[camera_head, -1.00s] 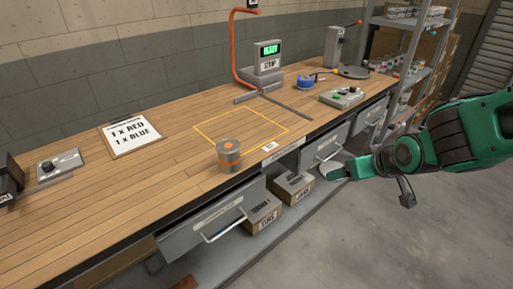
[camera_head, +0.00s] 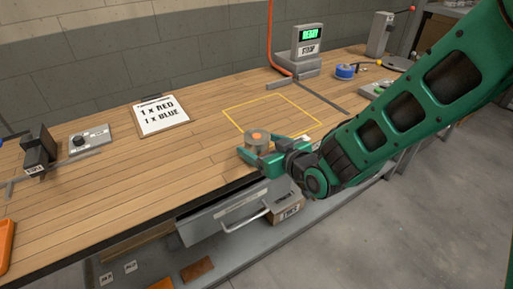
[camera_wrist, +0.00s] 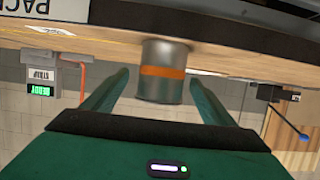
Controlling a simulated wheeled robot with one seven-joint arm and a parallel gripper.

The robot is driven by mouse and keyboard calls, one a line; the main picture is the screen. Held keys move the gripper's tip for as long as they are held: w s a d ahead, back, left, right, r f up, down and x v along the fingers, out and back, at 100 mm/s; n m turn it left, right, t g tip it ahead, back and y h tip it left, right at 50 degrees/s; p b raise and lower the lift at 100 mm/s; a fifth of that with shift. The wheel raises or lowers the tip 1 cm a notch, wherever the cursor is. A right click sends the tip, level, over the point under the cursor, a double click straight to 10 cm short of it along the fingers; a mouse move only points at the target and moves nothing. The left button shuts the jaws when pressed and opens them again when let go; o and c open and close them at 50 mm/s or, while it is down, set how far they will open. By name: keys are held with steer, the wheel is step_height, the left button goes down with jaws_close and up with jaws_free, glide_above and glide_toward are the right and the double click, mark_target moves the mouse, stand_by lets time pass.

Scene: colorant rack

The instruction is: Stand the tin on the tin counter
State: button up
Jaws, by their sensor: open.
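In the wrist view, which is upside down, the tin (camera_wrist: 163,88) shows an orange band. My gripper (camera_head: 256,151) is open and low at the bench front, with one finger on each side of the tin. Gaps show between the fingers and the tin in the wrist view. I cannot tell which thing is the tin counter.
A grey device with a green READY display (camera_head: 309,38) stands behind the square. An order card (camera_head: 161,115) lies to the left, with a small knob box (camera_head: 90,139) beyond it. A drawer (camera_head: 225,215) with a handle is below the bench edge. The bench left of the tin is clear.

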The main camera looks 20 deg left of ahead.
steer(key=shift+r+x, duration=0.1)
steer(key=shift+x, duration=1.4)
steer(key=shift+r+x, duration=0.15)
steer(key=shift+x, duration=1.3)
steer(key=shift+w, duration=0.1)
steer(key=c, duration=1.3)
steer(key=shift+c, duration=0.6)
steer(key=shift+r, duration=0.25)
